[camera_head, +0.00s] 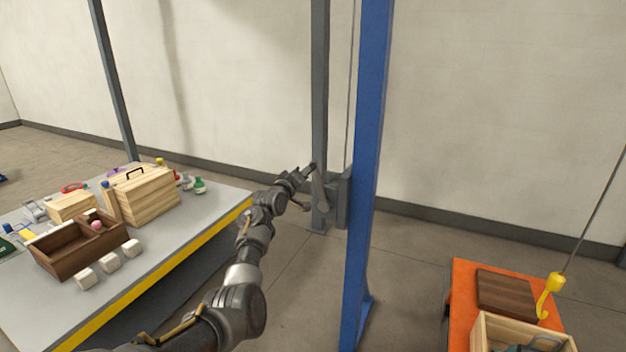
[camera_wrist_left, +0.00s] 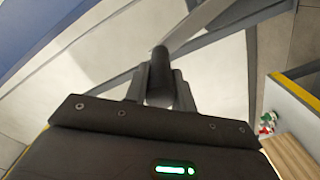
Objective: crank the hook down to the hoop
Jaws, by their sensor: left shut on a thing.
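My left gripper (camera_head: 304,173) reaches to the winch on the blue post (camera_head: 368,130) and is shut on the crank handle. In the left wrist view, the dark round crank handle (camera_wrist_left: 160,72) sits between the two fingers (camera_wrist_left: 158,90). The crank arm (camera_head: 319,192) runs down from the grip, beside the grey winch housing (camera_head: 343,200). The yellow hook (camera_head: 548,292) hangs on a cable at the right, in front of or over the orange cart. I cannot make out the hoop clearly. My right gripper is not in view.
The orange cart (camera_head: 464,300) carries a dark wooden board (camera_head: 503,290) and an open wooden crate (camera_head: 487,328) with dark contents, cut off below. A grey table (camera_head: 190,225) at the left holds wooden boxes, white cubes and small items. Floor between them is clear.

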